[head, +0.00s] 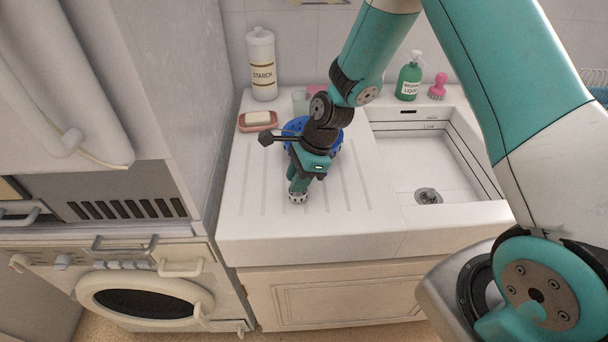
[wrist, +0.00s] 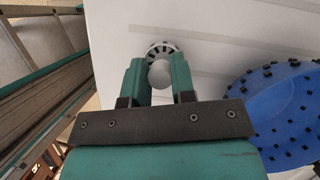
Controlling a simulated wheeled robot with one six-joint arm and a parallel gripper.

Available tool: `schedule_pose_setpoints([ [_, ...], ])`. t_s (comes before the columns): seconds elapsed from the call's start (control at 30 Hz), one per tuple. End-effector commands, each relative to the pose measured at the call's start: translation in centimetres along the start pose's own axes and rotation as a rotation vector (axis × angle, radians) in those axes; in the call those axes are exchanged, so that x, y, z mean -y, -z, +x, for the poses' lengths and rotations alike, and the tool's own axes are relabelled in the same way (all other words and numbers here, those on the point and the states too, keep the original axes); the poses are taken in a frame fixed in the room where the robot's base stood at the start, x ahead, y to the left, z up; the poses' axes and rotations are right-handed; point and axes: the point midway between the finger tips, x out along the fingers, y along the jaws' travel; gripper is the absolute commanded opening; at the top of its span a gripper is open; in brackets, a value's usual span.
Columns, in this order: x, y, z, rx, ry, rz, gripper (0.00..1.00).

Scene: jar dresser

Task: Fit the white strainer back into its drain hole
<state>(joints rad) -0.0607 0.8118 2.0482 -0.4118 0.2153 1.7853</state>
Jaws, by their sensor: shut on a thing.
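The white strainer (head: 298,197), with dark slots round its rim, is at the tip of my gripper (head: 299,186) over the ribbed drainboard, left of the sink. I cannot tell whether it touches the board or hangs just above it. In the wrist view, the strainer (wrist: 161,48) shows beyond the fingertips, and my gripper (wrist: 157,68) is shut on its round pale knob. The drain hole (head: 428,196) is a dark opening with a metal ring in the floor of the white sink (head: 405,163). It lies right of my gripper.
A blue studded dish (head: 333,137) lies just behind my gripper, partly hidden by the arm. A soap bar in a pink dish (head: 258,127), a starch bottle (head: 262,65), a clear cup (head: 300,101), a green pump bottle (head: 409,78) and a pink brush (head: 438,86) stand along the back. The sink looks empty.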

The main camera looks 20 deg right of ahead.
Motion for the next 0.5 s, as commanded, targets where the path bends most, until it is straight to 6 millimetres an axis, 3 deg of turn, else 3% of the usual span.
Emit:
schedule_pose_setpoints([
  [0.4,0.0,0.37,0.72,0.0,0.001,0.001,0.01],
  [0.43,0.02,0.33,0.61,0.0,0.001,0.001,0.31],
  [0.5,0.01,0.33,0.59,0.0,0.001,0.001,0.47],
])
